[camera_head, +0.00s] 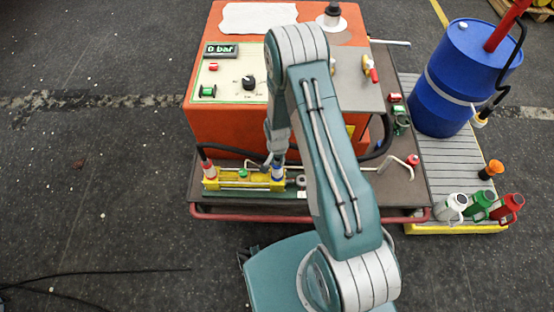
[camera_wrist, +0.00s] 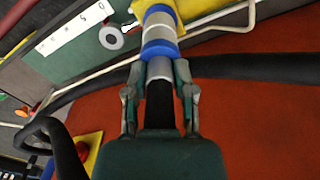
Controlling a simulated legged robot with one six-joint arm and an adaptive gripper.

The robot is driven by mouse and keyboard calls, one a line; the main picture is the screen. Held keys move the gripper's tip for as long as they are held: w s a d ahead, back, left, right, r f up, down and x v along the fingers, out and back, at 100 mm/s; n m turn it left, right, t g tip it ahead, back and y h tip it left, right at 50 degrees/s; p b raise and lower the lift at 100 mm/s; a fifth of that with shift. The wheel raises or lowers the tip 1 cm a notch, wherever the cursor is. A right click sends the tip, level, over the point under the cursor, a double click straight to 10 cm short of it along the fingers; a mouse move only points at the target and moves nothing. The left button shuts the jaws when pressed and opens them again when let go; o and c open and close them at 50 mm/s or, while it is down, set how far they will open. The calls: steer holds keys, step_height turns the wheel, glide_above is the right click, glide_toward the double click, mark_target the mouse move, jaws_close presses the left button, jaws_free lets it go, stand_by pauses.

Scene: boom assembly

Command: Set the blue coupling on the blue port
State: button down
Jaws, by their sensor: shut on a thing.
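My gripper (camera_head: 273,148) points down over the right end of the yellow manifold block (camera_head: 240,184). In the wrist view my gripper (camera_wrist: 158,74) is shut on the blue coupling (camera_wrist: 160,48), a grey cylinder with a blue band. A black hose runs back from it between the fingers. In the head view the blue coupling (camera_head: 278,171) stands roughly upright at the block's right end. The coupling's far end lines up with the yellow block (camera_wrist: 176,14) in the wrist view. The blue port is not clearly seen behind the coupling; I cannot tell whether they touch.
A red coupling (camera_head: 208,170) with a hose stands at the block's left end, with a green port (camera_head: 243,173) between. The orange machine (camera_head: 230,128) rises behind. A pale bent pipe (camera_head: 400,163) lies right. A blue drum (camera_head: 460,80) and several jugs stand farther right.

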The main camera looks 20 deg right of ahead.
steer(key=shift+f, duration=0.5)
steer(key=c, duration=0.7)
jaws_free()
steer(key=shift+r, duration=5.5)
